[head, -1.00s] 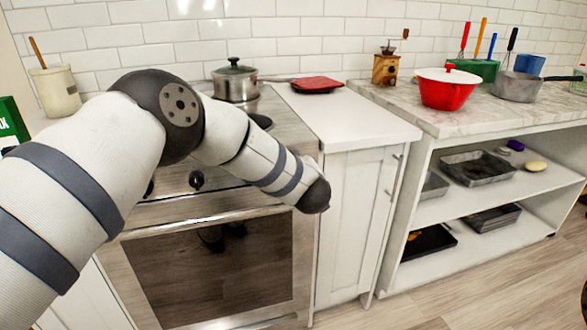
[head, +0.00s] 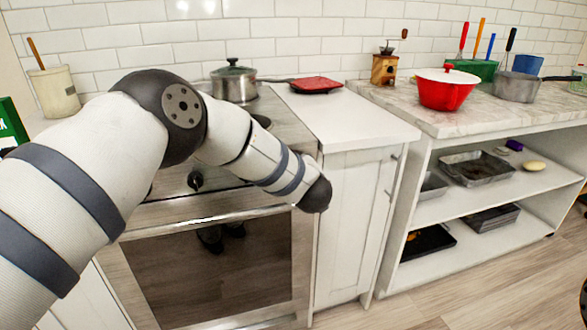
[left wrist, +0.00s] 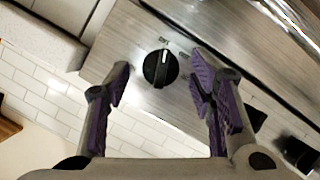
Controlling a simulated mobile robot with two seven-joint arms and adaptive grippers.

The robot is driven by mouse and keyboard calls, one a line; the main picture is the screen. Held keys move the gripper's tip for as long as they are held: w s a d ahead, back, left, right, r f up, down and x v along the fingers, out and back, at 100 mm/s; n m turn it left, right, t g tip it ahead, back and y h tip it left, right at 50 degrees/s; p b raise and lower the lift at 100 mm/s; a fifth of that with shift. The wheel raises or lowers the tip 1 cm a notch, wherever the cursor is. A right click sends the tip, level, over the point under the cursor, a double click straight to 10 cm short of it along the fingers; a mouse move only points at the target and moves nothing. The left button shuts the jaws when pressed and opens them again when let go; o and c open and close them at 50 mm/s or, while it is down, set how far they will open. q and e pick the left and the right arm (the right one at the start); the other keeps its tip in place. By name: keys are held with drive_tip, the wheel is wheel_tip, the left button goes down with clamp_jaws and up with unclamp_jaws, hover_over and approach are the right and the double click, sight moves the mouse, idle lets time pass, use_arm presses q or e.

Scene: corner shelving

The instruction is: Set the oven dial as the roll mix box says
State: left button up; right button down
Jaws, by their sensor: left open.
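The oven dial in the left wrist view is a round black knob (left wrist: 160,68) with a pale pointer line, on a brushed metal panel. My left gripper (left wrist: 161,78) is open, its purple-padded fingers on either side of the knob in the picture, with gaps to it. I cannot tell how far off the knob is. In the head view, a dark knob (head: 195,181) shows on the oven front (head: 206,250); my left arm hides much of the panel and its gripper is out of sight. My right gripper is not in view.
A steel pot (head: 234,84) stands on the stove. A red square pan (head: 316,84) lies near the counter's back. A red pot (head: 448,91) stands on the marble counter, with shelves of trays (head: 475,168) below. The white counter's front (head: 360,133) is clear.

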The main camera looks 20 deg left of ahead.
use_arm(q)
drive_tip(key=v, duration=1.2)
